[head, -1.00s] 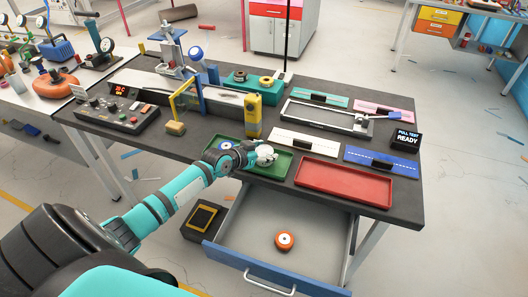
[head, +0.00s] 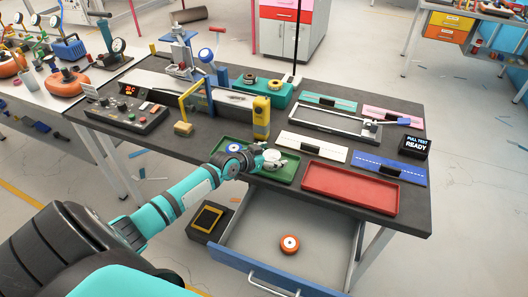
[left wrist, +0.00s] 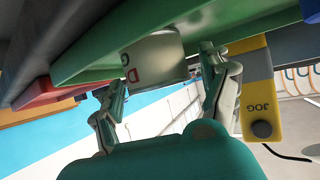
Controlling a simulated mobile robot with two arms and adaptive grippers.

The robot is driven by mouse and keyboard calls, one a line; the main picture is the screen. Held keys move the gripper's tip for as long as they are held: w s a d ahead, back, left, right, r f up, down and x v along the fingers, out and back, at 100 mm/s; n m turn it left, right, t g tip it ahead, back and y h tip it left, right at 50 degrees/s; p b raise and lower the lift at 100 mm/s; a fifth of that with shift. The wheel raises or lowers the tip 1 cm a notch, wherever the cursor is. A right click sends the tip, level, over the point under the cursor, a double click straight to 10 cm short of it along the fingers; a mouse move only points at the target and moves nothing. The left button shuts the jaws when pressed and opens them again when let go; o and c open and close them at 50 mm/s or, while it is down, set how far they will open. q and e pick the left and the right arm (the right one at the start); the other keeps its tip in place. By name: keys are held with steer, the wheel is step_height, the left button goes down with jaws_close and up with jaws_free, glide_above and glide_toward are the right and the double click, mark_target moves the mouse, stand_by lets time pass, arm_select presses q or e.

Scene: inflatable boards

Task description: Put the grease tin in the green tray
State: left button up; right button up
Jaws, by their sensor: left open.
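The grease tin (head: 273,155) is a small pale round can at the right part of the green tray (head: 285,178). In the left wrist view the tin (left wrist: 150,62) shows its pale side with red letters, against the green tray (left wrist: 75,62). It looks upright in the tray; its contact with the tray floor is not clear. My left gripper (head: 262,160) reaches over the tray's front edge. In the left wrist view its two fingers (left wrist: 160,82) are open, one on each side of the tin, with visible gaps. My right gripper is out of view.
A red tray (head: 350,190) lies right of the green one. A blue-and-white roll (head: 233,147) is beside my gripper at the green tray's left. Behind stands a yellow jog pendant (head: 261,118). Below, an open drawer (head: 250,235) holds an orange roll (head: 289,243).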

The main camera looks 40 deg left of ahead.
arm_select(q)
steer(key=v, duration=1.2)
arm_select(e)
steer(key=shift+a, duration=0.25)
arm_select(q)
steer(key=shift+f, duration=0.1)
